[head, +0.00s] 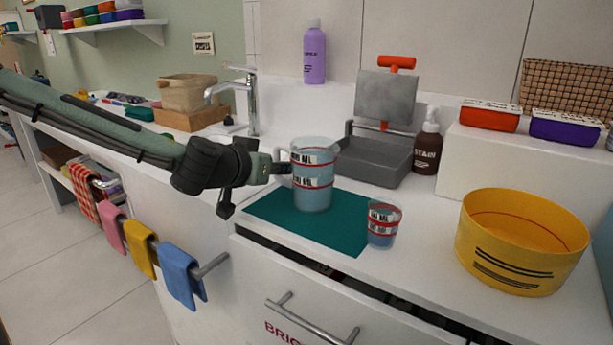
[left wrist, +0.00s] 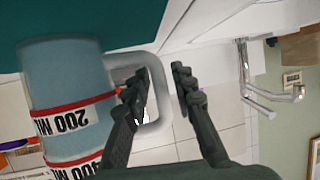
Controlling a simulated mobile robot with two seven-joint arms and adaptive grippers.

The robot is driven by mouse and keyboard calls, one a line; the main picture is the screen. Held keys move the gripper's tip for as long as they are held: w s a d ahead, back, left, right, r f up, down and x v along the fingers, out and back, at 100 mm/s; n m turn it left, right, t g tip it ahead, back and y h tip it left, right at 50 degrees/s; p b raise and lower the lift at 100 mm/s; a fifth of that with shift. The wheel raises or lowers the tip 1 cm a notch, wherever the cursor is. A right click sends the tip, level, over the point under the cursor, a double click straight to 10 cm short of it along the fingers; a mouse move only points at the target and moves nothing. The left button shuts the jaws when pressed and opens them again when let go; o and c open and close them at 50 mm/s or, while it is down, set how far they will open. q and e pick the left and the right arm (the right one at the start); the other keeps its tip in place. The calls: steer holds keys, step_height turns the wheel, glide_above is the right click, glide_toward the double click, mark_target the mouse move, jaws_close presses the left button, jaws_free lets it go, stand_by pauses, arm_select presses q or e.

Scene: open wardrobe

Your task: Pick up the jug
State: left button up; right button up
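The jug (head: 314,178) is clear with bluish contents and red-and-white "200 ML" bands. It stands upright on a teal mat (head: 335,236) on the counter, its handle toward the left. My left gripper (head: 280,167) is at the handle. In the left wrist view the jug (left wrist: 65,80) fills the left side, and the pale handle (left wrist: 159,100) passes between the fingers of my left gripper (left wrist: 160,84). One finger is inside the handle loop and the other outside, with a visible gap between them. My right gripper is not in view.
A small measuring cup (head: 382,226) stands on the mat's right edge. A grey basin (head: 375,160) is behind the jug, a brown bottle (head: 427,145) beside it. A yellow round tin (head: 520,240) is at right. A tap (head: 250,105) rises at back left. The drawer (head: 320,300) below is slightly open.

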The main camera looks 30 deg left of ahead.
mark_target(276, 142)
arm_select(q)
jaws_close()
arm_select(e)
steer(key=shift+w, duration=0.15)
arm_select(q)
steer(key=shift+r, duration=0.15)
steer(key=shift+r, duration=0.2)
step_height(276, 142, up, 4)
steer(key=shift+r+p, duration=0.15)
steer(key=shift+p, duration=0.2)
steer(key=s+a+r+p, duration=0.1)
steer(key=s+a+r, duration=0.5)
steer(key=a, duration=0.3)
steer(key=shift+s, duration=0.65)
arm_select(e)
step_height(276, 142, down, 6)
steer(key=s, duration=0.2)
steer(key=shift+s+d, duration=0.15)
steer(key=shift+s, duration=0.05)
